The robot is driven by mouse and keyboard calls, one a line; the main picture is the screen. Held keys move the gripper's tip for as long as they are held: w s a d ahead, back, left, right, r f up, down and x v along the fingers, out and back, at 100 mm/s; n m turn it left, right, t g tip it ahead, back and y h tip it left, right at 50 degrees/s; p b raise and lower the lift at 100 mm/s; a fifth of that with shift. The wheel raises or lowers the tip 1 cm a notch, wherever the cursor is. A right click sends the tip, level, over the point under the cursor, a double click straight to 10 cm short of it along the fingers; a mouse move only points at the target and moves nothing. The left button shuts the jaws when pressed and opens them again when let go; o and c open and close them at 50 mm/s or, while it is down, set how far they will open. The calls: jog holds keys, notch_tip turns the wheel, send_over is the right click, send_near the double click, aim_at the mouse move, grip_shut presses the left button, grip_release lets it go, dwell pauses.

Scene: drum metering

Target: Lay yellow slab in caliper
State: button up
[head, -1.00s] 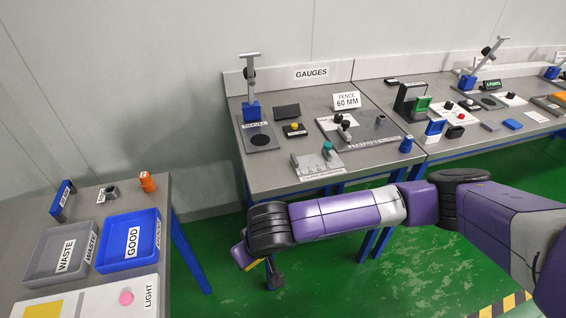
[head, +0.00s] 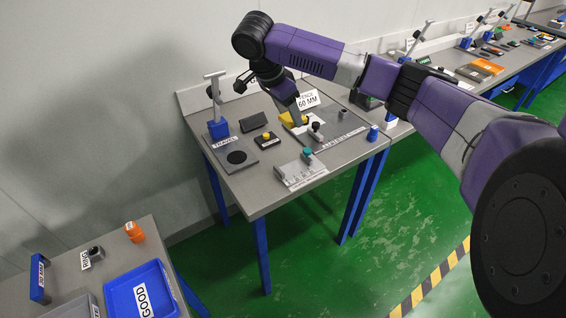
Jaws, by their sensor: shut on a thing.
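The yellow slab (head: 287,119) is in my gripper (head: 294,114), at the back of the grey gauge table. It is at or just above the rear left part of a light grey plate (head: 335,141) that carries a dark knob and small grey posts. Whether the slab touches the plate is unclear, and my fingers hide part of it. A grey device with a teal knob (head: 307,154) stands on a white base in front. I cannot read which fixture is labelled as the caliper.
A FENCE 60 MM sign (head: 308,100) stands behind the plate. A blue stand with a tall arm (head: 218,128) is at the left. A small blue block (head: 373,133) is at the right edge. A blue GOOD tray (head: 141,291) lies on the front left table.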

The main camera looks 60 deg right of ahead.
jog(key=shift+s+d+f, duration=0.1)
jog(key=shift+d, duration=0.1)
jog(key=b, duration=0.4)
send_over(293, 168)
jog(key=a, duration=0.2)
notch_tip(293, 168, down, 12)
jog(key=shift+w+d+f+p, duration=0.1)
jog(key=shift+w+f+p, duration=0.1)
jog(key=shift+f, duration=1)
jog(key=shift+w+d+f+p, duration=0.15)
jog(key=shift+f+p, duration=0.1)
jog(key=shift+f, duration=1)
jog(key=shift+w+d+f+p, duration=0.1)
jog(key=shift+f+p, duration=0.1)
jog(key=shift+f, duration=1)
jog(key=shift+f, duration=0.15)
jog(key=o, duration=1.4)
